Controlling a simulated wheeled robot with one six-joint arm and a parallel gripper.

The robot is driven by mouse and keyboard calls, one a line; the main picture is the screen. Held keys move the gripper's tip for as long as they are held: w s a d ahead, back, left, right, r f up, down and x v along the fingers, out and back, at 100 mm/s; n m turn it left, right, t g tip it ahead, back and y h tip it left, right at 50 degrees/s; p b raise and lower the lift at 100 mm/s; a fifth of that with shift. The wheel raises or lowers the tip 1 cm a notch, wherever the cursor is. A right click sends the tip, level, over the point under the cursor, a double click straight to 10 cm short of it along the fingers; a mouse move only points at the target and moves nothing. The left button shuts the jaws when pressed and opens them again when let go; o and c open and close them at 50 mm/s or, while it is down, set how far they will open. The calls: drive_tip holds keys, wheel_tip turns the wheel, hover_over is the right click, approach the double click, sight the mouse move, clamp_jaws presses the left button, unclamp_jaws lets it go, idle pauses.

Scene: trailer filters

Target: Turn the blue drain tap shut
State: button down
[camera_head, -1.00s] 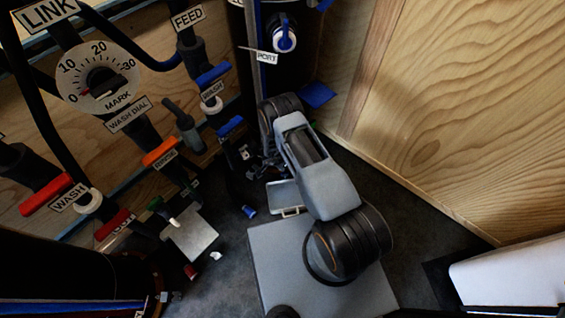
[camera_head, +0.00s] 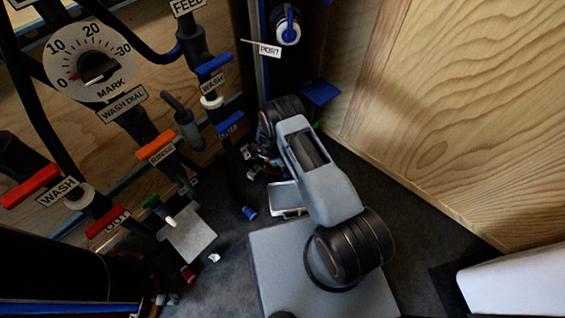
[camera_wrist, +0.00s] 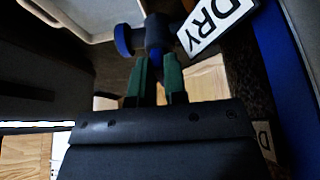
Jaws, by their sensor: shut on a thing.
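In the head view, my gripper is low beside the pipe panel, mostly hidden behind my arm.
Blue (camera_head: 214,66), orange (camera_head: 155,145) and red (camera_head: 31,186) handles stick out from the pipes on the left. A pale tray (camera_head: 287,199) lies close to my arm. A wooden wall (camera_head: 455,110) bounds the right. Dark floor (camera_head: 400,215) is clear there.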

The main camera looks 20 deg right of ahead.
drive_tip(key=shift+w, duration=0.15)
idle(0.4)
drive_tip(key=c, duration=1.2)
unclamp_jaws()
drive_tip(key=shift+o, duration=0.2)
drive_tip(key=p+v, duration=0.3)
drive_tip(key=v, duration=0.4)
drive_tip(key=shift+r, duration=0.2)
